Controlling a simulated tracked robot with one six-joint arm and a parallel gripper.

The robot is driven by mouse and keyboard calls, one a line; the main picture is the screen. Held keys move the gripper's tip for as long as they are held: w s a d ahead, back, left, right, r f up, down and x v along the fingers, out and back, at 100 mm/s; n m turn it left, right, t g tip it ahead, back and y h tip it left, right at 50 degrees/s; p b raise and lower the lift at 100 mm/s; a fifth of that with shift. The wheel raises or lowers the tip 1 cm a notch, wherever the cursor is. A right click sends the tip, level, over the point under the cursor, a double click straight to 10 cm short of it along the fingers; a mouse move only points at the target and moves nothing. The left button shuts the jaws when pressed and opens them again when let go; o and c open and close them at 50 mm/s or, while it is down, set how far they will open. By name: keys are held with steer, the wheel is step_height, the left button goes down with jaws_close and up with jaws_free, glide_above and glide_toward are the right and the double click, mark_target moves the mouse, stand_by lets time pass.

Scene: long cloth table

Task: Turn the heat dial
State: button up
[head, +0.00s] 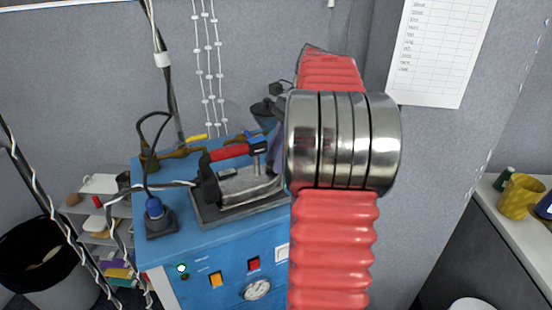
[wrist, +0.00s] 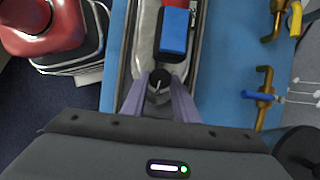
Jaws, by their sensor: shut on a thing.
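A small black dial (wrist: 159,83) with a white pointer line is on the iron in the wrist view. My gripper (wrist: 159,90) has its two pale purple fingers on either side of the dial, shut on it. The iron (head: 248,184), with a red and black handle (head: 230,151), lies on a dark tray on the blue machine. A blue block on the iron (wrist: 173,31) shows just above the dial in the wrist view. In the head view my arm hides most of the gripper and the dial.
The blue machine's front (head: 222,254) carries buttons, a lamp and a round gauge (head: 257,289). A blue-capped plug (head: 155,208) with a cable stands at its left corner. Brass valves (wrist: 264,85) lie right of the iron. A dark bin (head: 40,255) stands left.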

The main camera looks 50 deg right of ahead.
steer(key=shift+w+n+g, duration=0.1)
steer(key=shift+n+g, duration=0.3)
steer(key=shift+n, duration=0.6)
steer(key=o, duration=1.1)
steer(key=shift+c, duration=0.2)
steer(key=shift+r, duration=0.1)
steer(key=v, duration=1.1)
steer(key=shift+d+r, duration=0.2)
steer(key=shift+d, duration=0.1)
